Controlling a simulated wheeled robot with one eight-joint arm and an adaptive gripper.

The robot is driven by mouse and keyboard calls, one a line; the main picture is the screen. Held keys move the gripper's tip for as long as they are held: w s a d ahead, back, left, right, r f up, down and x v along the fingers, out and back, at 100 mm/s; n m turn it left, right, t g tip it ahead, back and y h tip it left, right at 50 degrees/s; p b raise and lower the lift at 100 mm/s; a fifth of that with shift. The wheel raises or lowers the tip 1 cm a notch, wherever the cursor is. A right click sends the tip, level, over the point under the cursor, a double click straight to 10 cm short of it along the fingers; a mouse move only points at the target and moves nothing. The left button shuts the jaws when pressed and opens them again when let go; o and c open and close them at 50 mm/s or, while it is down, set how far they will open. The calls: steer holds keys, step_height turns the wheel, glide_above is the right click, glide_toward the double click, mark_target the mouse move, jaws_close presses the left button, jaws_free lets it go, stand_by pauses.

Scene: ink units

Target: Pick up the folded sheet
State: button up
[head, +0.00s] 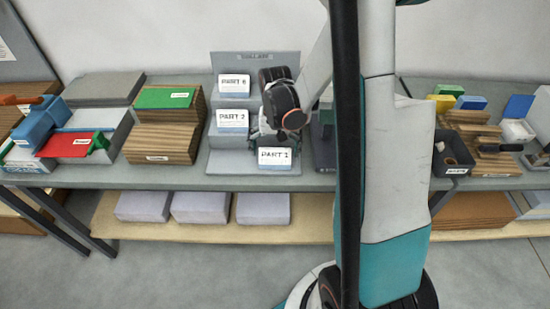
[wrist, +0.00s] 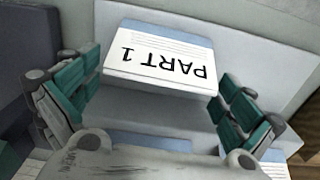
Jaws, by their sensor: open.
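A white folded sheet marked PART 1 (head: 278,156), with a blue edge, sits on the lowest step of a grey stepped stand (head: 232,163). In the wrist view the PART 1 sheet (wrist: 158,60) appears upside down, between and slightly beyond my fingertips. My gripper (wrist: 162,92) is open, with a green-padded finger on each side of the sheet. No clear grip on it shows. In the head view my gripper (head: 262,136) is just above the sheet and partly hidden by my wrist.
Similar sheets lie on the higher steps, one marked PART 6 (head: 234,85) and another below it (head: 232,120). A wooden block with a green top (head: 165,98) stands to the left. A dark bin (head: 452,155) stands to the right. Grey packs (head: 263,208) lie on the lower shelf.

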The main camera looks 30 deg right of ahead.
steer(key=shift+f, duration=0.3)
steer(key=shift+r, duration=0.1)
steer(key=c, duration=0.9)
steer(key=shift+r, duration=0.1)
